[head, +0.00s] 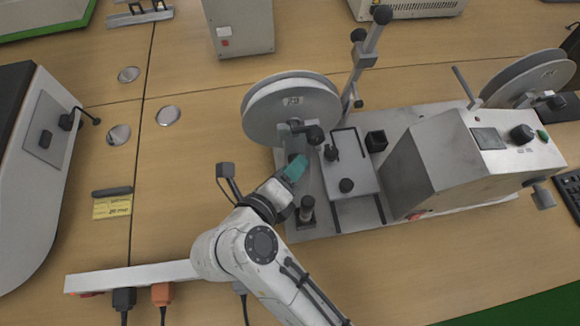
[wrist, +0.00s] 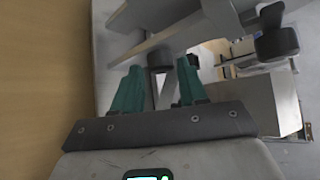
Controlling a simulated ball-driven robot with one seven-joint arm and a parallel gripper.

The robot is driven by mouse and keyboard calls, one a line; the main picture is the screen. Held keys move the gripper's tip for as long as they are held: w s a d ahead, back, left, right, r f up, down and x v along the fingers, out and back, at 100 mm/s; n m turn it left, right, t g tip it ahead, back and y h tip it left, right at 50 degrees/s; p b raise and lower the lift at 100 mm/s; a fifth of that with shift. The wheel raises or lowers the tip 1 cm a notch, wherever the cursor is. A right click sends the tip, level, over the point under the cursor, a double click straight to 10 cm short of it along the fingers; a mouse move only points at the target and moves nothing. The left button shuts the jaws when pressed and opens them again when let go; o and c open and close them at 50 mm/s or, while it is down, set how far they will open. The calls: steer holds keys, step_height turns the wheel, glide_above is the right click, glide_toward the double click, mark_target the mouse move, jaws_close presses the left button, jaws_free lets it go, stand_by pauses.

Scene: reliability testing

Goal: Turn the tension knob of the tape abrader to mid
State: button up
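The tape abrader (head: 265,247) is a grey base plate with two large reels, a metal box and several black knobs. A black knob (head: 316,135) sits on a bracket in front of the left reel (head: 292,112). Another black knob (head: 522,133) is on the sloped panel of the control box (head: 452,150). I cannot tell which is the tension knob. My gripper (head: 295,167) has teal fingers and is just below the bracket by the left reel. In the wrist view my gripper (wrist: 160,88) is open, with a gap between its fingers. A black knob (wrist: 277,42) shows there, right of the fingers.
A short post with a black top (head: 306,207) stands close to my gripper. Low plates with black knobs (head: 347,185) lie to its right. A tall lever (head: 367,50) rises behind. A power strip (head: 130,276) lies front left. The tabletop left of the machine is mostly clear.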

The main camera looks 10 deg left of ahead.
steer(key=shift+o, duration=1.2)
steer(key=shift+r, duration=0.1)
steer(key=v, duration=1)
steer(key=shift+s, duration=0.35)
steer(key=shift+a+r, duration=0.1)
steer(key=shift+a, duration=0.05)
